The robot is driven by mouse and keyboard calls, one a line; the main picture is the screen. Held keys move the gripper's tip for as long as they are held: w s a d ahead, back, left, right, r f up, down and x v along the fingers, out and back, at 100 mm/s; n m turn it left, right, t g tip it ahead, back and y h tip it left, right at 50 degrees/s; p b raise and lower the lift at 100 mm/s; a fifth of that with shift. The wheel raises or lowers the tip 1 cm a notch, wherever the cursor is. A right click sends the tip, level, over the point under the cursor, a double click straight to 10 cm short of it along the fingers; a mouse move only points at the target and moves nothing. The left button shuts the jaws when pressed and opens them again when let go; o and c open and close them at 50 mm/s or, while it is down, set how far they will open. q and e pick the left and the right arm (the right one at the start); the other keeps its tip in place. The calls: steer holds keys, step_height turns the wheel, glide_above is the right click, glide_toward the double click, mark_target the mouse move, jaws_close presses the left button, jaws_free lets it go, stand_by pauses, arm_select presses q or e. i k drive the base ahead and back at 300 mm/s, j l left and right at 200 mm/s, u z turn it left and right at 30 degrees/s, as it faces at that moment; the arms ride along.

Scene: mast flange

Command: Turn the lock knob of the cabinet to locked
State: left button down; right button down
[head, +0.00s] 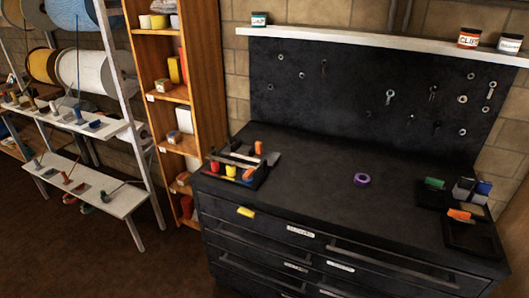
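The dark cabinet (310,212) with labelled drawers stands in the middle and right of the head view. A small yellow piece (246,212) sits on the upper left of its front, close under the top edge. It may be the lock knob, but it is too small to tell what it is or which way it is turned. No other knob is clear on the cabinet front. Neither of my grippers is in view.
On the cabinet top are a rack with coloured handles (238,165), a purple ring (361,180), and dark trays (472,236) at the right. A wooden shelf (205,100) and a white rack (118,200) stand left. The floor (165,268) before the cabinet's left side looks clear.

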mark_target(247, 210)
steer(key=i+j+z, duration=0.15)
steer(key=j, duration=0.45)
steer(key=i+j+z, duration=0.1)
steer(key=i+j, duration=0.15)
steer(key=j, duration=0.4)
steer(key=i+j+z, duration=0.15)
steer(key=j, duration=0.5)
steer(key=i+j+z, duration=0.1)
steer(key=j, duration=0.6)
steer(key=i+j+z, duration=0.15)
steer(key=j, duration=0.55)
steer(key=i+j+z, duration=0.1)
steer(key=j, duration=0.55)
